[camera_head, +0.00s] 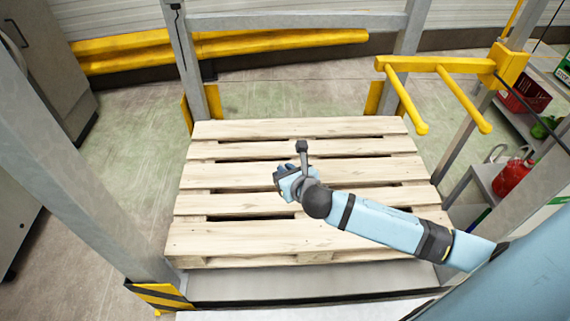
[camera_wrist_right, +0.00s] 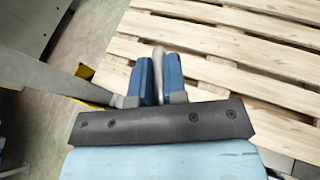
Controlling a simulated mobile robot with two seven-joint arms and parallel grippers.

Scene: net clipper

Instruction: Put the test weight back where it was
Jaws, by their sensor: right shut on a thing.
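My right gripper (camera_head: 283,178) reaches in from the right, over the wooden pallet (camera_head: 250,236). In the right wrist view its two blue fingers (camera_wrist_right: 158,80) are shut on a narrow, light grey, rounded piece (camera_wrist_right: 158,62). This looks like part of the test weight. The rest of it is hidden behind the fingers and wrist. In the head view the held piece cannot be made out clearly. No other test weight shows on the pallet. My left gripper is not in view.
The pallet top is bare, with gaps between slats. Grey posts (camera_head: 188,62) stand around it. A yellow two-pronged bar (camera_head: 440,66) juts out at the right. A red canister (camera_head: 512,178) stands on a shelf at the right. Yellow rails (camera_head: 270,42) run along the back.

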